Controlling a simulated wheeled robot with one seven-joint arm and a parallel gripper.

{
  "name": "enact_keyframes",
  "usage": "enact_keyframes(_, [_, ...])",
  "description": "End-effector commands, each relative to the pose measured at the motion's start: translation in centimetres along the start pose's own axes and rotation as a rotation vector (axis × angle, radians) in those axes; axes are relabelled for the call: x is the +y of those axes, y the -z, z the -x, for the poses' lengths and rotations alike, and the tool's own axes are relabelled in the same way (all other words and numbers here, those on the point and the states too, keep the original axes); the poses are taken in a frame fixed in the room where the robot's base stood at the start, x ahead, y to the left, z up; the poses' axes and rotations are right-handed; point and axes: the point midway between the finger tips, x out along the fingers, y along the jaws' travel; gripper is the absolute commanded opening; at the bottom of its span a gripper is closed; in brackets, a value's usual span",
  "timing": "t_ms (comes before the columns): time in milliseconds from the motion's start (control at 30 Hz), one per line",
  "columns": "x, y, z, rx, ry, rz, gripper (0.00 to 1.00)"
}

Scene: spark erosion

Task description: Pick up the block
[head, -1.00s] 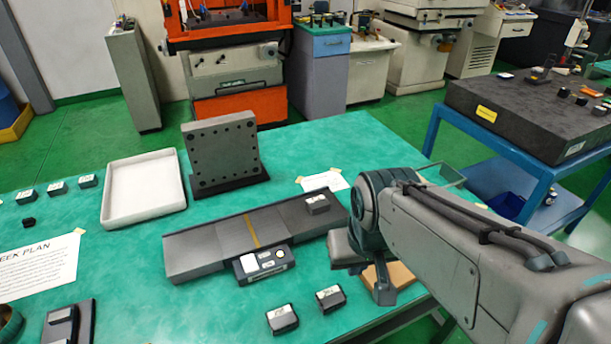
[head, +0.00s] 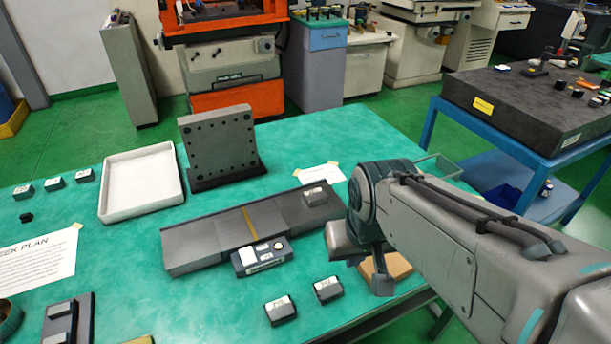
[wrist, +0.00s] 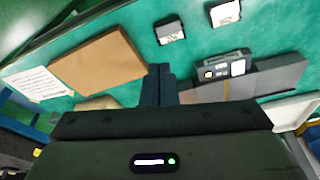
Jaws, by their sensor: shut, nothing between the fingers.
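Several dark blocks with white labels are in view; I cannot tell which one the task means. One block (head: 314,195) sits on the right end of a long grey plate (head: 195,245). Two more, a left one (head: 281,310) and a right one (head: 327,289), lie on the green table in front of it. These two also show at the top of the wrist view, as one block (wrist: 168,31) and another (wrist: 225,13). My gripper (wrist: 158,84) is shut and empty, its fingers apart from both. In the head view my arm partly hides it.
A small device (head: 262,256) stands at the plate's front edge. A white tray (head: 140,207) and an upright drilled plate (head: 218,145) stand behind. A brown board (wrist: 100,65) lies near my gripper. More labelled blocks (head: 54,184) stand far left. Bare table lies left of the front blocks.

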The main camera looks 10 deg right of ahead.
Motion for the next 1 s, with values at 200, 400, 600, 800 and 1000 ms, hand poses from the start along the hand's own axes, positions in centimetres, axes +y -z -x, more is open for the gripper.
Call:
enact_keyframes(200, [0.0,0.0,0.0,0.000,0.000,0.000,0.00])
enact_keyframes(400, [-0.1,1.6,0.2,-0.010,0.002,0.070,0.56])
enact_keyframes(600, [-0.1,7.8,0.7,-0.053,0.017,0.377,0.66])
enact_keyframes(800, [-0.1,14.9,0.1,-0.097,0.049,0.749,0.66])
enact_keyframes(1000, [-0.1,21.6,-2.0,-0.135,0.097,1.123,0.66])
